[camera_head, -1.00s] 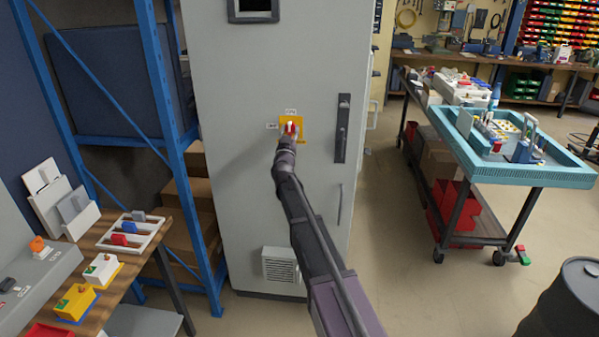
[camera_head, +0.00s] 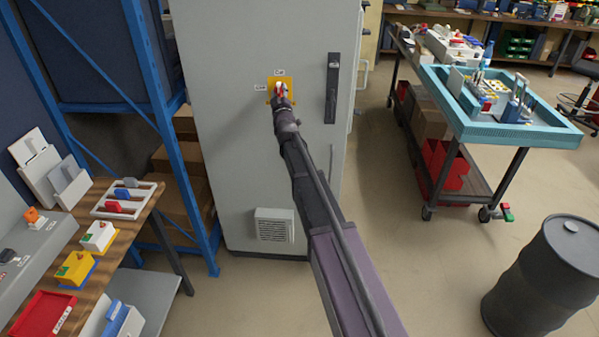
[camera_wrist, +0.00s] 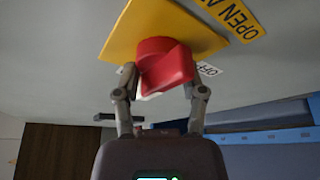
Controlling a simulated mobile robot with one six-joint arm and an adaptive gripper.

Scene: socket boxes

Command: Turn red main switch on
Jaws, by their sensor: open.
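The red main switch (camera_head: 280,90) sits on a yellow plate (camera_head: 291,84) on the front of a grey cabinet. In the head view, a small label is above the plate and another is to its left. In the wrist view, the red knob (camera_wrist: 165,66) stands out from the yellow plate (camera_wrist: 128,32), with a label reading OFF (camera_wrist: 208,69) beside it. My gripper (camera_wrist: 160,88) is open, with one finger on each side of the knob's handle. I cannot tell whether either finger touches it. In the head view my gripper (camera_head: 281,100) partly hides the switch.
The grey cabinet (camera_head: 235,150) has a dark handle (camera_head: 332,88) right of the switch. A blue shelf frame (camera_head: 150,75) stands close on the left, beside a wooden bench (camera_head: 105,245). A teal-topped cart (camera_head: 490,130) and dark barrel (camera_head: 545,275) are at right; floor between is clear.

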